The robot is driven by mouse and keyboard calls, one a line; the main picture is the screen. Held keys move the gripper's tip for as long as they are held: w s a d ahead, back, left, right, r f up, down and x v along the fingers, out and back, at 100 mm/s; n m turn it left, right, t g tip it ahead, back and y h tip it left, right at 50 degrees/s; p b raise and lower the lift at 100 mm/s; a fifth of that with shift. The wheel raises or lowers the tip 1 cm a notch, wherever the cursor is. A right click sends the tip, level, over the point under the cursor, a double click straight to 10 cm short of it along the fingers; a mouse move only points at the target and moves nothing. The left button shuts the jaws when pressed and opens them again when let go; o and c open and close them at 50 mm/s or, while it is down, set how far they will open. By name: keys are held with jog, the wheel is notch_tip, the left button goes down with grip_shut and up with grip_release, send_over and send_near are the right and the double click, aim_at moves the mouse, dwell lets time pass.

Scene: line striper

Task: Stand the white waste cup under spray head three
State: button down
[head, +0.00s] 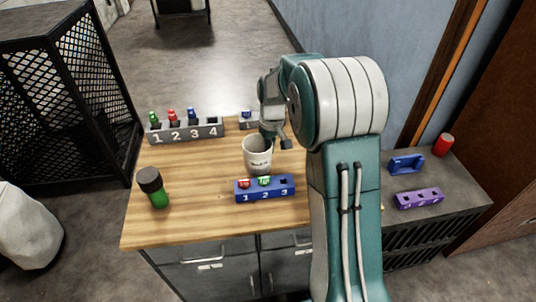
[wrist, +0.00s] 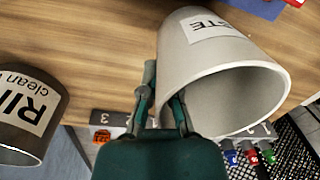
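The white waste cup (head: 257,155), with black lettering on its side, is upright just behind a blue numbered rack in the head view. In the wrist view the cup (wrist: 205,50) shows its open mouth. My gripper (wrist: 165,95) is shut on the cup's wall, one finger outside and one inside the mouth. I cannot tell whether the cup touches the table. A small grey block (head: 249,121) with a blue top stands behind it; a 3 shows on a grey block (wrist: 105,119) in the wrist view.
A grey rack (head: 187,134) numbered 1 to 4 holds green, red and blue items. The blue rack (head: 265,190) holds red and green items in 1 and 2. A green bottle (head: 154,188) stands at left. A dark rinse cup (wrist: 30,110) shows in the wrist view.

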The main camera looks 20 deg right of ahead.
jog(key=s+a+r, duration=0.2)
jog(key=s+r, duration=0.8)
jog(key=s, duration=0.4)
